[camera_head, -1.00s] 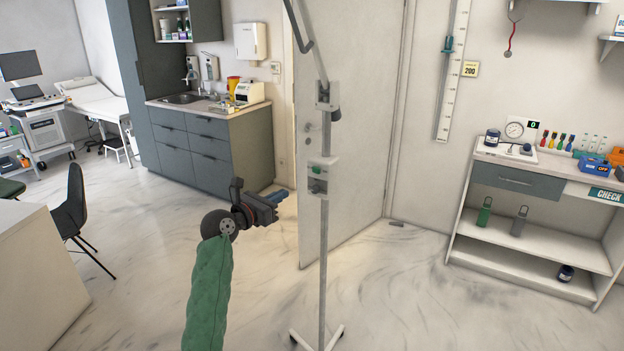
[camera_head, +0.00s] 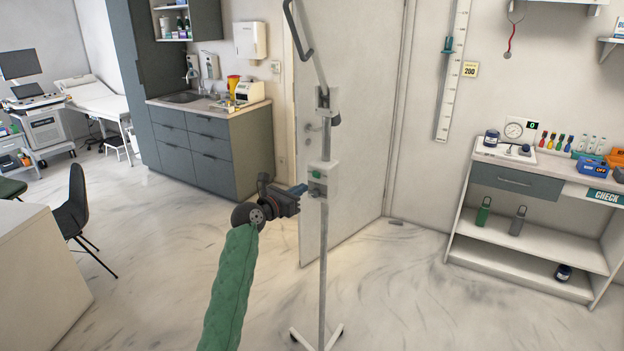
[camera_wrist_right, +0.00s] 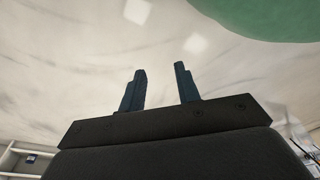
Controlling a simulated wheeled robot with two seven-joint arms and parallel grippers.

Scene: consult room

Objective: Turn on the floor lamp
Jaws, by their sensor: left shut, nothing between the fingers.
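The floor lamp (camera_head: 323,255) stands in the middle of the head view, a thin grey pole on a small white base. A white switch box (camera_head: 322,167) with a green button (camera_head: 317,174) sits on the pole at mid-height. My left gripper (camera_head: 301,189) is shut and empty, its blue fingertips just left of the pole, slightly below the green button. I cannot tell whether they touch the box. The lamp's head is out of the picture above. My right gripper (camera_wrist_right: 161,90) shows in the right wrist view, open with nothing between its fingers.
A half-open door (camera_head: 360,120) stands behind the lamp. A shelf desk (camera_head: 520,250) with small items is at the right. Grey cabinets (camera_head: 205,150) with a sink are behind at the left. A dark chair (camera_head: 72,212) is at the far left. The floor around the lamp is clear.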

